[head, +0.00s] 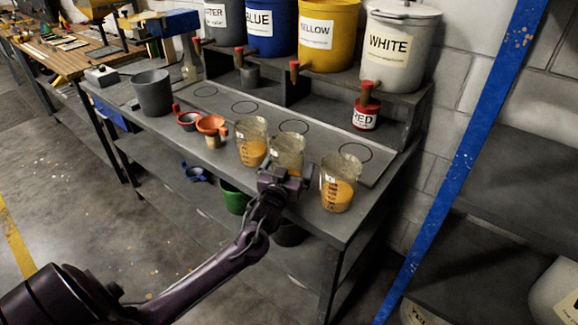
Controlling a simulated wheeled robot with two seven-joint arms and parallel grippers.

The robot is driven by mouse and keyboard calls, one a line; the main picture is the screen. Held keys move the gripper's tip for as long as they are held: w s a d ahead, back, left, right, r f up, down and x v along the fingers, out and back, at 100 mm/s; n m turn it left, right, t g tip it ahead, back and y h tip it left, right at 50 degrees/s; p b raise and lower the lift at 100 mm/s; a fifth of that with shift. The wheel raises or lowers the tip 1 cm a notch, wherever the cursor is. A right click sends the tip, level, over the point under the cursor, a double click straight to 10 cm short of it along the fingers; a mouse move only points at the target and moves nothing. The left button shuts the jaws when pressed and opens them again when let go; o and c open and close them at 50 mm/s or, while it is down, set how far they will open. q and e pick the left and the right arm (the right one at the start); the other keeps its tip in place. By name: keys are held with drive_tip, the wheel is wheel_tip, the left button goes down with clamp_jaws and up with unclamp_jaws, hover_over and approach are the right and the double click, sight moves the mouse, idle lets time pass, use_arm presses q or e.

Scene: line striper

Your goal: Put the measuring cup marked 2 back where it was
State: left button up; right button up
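My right gripper is out of view. Several drawn circles, one at the right (355,152), lie empty behind the cups.
Water, blue (271,25), yellow (328,35) and white (398,50) containers stand on the raised shelf, with taps. A small red-labelled can (365,114) sits below. A grey bucket (153,92) and red and orange cups (212,128) are left. A blue post (470,135) rises at right.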

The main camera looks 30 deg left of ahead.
use_arm(q)
drive_tip(key=shift+r, duration=0.25)
drive_tip(key=b+v, duration=0.1)
drive_tip(key=v, duration=1.1)
